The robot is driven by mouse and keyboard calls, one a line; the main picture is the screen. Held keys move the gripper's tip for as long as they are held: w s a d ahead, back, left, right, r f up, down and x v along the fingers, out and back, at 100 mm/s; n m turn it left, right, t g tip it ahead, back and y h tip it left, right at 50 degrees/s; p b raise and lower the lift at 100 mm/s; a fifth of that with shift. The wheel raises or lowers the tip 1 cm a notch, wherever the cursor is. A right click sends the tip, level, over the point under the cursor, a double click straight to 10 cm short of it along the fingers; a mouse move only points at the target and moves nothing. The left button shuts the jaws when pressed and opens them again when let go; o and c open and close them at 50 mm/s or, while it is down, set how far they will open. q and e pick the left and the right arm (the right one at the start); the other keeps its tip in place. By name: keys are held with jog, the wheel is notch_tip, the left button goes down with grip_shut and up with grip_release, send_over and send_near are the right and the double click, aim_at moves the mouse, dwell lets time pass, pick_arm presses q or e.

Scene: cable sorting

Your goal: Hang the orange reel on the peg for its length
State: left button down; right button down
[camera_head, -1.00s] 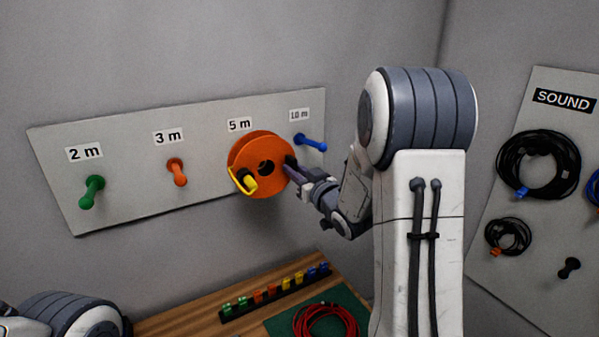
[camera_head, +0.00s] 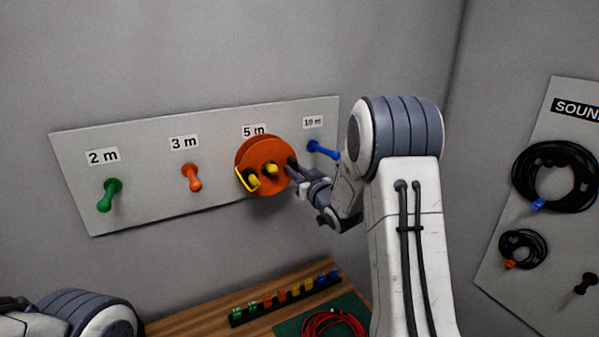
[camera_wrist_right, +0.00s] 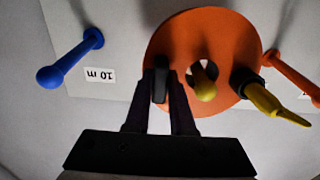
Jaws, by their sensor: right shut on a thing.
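The orange reel (camera_head: 263,153) is in front of the board under the 5 m label (camera_head: 254,131). A yellow peg (camera_head: 271,169) shows through its centre hole, its rounded tip standing out; the right wrist view also shows this peg tip (camera_wrist_right: 205,88) inside the hole. How far the reel sits along the peg is hidden. A yellow plug (camera_head: 253,181) hangs at the reel's left side. My left gripper is out of view.
Green 2 m (camera_head: 109,195), orange 3 m (camera_head: 191,178) and blue 10 m pegs (camera_head: 322,149) are bare. The blue one is close to my right gripper. Below are a row of coloured clips (camera_head: 285,295) and a red cable (camera_head: 334,323). Black cables hang at right.

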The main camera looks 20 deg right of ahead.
jog(key=shift+w+f+p, duration=0.1)
jog(key=shift+w+p, duration=0.2)
jog(key=shift+w, duration=1.15)
jog(key=shift+w+f+b, duration=0.35)
jog(key=shift+b, duration=0.15)
jog(key=c, duration=0.7)
grip_release()
jog(key=shift+f, duration=0.1)
jog(key=shift+s, duration=0.1)
